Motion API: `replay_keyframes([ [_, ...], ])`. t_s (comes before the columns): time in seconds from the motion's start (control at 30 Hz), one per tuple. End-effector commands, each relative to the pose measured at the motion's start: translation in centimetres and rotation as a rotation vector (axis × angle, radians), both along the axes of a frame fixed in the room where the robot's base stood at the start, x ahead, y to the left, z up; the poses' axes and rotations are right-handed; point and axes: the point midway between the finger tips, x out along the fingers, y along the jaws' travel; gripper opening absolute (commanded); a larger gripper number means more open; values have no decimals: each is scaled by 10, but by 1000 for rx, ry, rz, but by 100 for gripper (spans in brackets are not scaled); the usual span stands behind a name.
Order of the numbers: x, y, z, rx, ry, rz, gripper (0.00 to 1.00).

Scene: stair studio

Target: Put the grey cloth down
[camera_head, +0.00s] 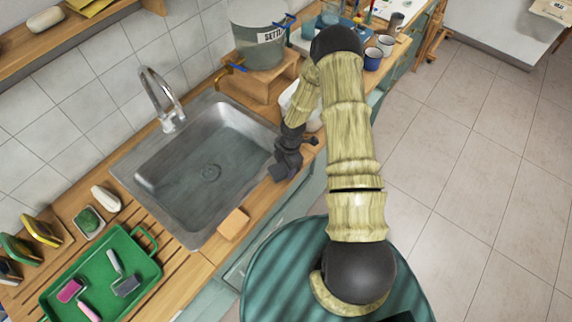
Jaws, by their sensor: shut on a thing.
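My gripper (284,166) is at the right rim of the steel sink (190,205), over the narrow wooden counter edge. It is shut on a small dark grey piece, which I take to be the grey cloth (278,173). Little of the cloth shows, and the dark gripper hides part of it. I cannot tell whether the cloth touches the counter.
A tan block (233,223) lies on the counter by the sink's front corner. A green tray (65,280) with rollers is at lower left. A tap (162,98) stands behind the sink. A bucket (257,35) sits on a wooden stand beyond. The sink basin looks empty.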

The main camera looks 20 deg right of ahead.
Motion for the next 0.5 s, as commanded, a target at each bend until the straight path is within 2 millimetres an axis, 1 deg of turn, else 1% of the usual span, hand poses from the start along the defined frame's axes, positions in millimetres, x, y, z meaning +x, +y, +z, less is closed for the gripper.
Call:
replay_keyframes([
  [0.17,0,0,-6,0,0,0,33],
  [0.2,0,0,-5,0,0,0,62],
  [0.3,0,0,-5,0,0,0,79],
  [0.5,0,0,-4,0,0,0,79],
])
